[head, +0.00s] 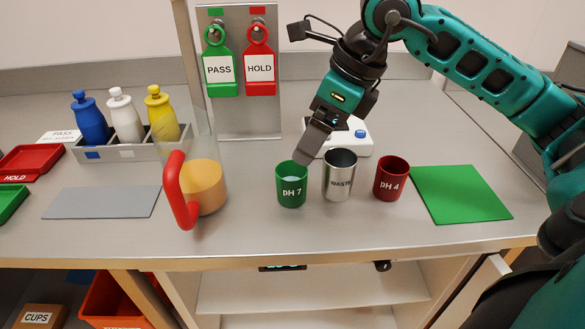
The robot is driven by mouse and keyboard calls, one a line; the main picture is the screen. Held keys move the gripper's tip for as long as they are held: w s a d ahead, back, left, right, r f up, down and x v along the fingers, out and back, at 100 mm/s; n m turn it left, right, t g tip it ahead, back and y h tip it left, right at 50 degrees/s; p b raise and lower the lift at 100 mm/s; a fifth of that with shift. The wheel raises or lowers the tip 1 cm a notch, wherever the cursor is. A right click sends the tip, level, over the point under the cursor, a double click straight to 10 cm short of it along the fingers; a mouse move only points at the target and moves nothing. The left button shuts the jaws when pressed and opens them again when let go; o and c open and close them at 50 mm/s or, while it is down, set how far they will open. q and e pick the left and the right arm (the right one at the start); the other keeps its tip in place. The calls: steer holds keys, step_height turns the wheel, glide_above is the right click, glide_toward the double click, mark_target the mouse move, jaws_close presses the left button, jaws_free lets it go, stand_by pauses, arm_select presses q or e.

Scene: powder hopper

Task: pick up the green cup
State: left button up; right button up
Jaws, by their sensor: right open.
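The green cup (291,189), labelled pH 7, stands upright on the steel bench and holds a pale content. My right gripper (304,157) points down just above and behind the right side of the cup's rim. It is open, with nothing seen between its fingers; one finger largely hides the other. I cannot tell whether it touches the rim. My left gripper is not in view.
A steel WASTE cup (340,180) stands close right of the green cup, then a red pH 4 cup (390,182). A pitcher with a red handle (179,195) stands to the left. A white device (350,143) sits behind. A green mat (460,194) lies bare at right.

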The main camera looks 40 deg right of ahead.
mark_target(292, 185)
steer(key=x, duration=0.6)
steer(key=shift+w+f, duration=0.15)
steer(key=shift+w, duration=0.1)
steer(key=shift+x, duration=3.2)
steer(key=shift+d, duration=0.1)
steer(key=c, duration=1.1)
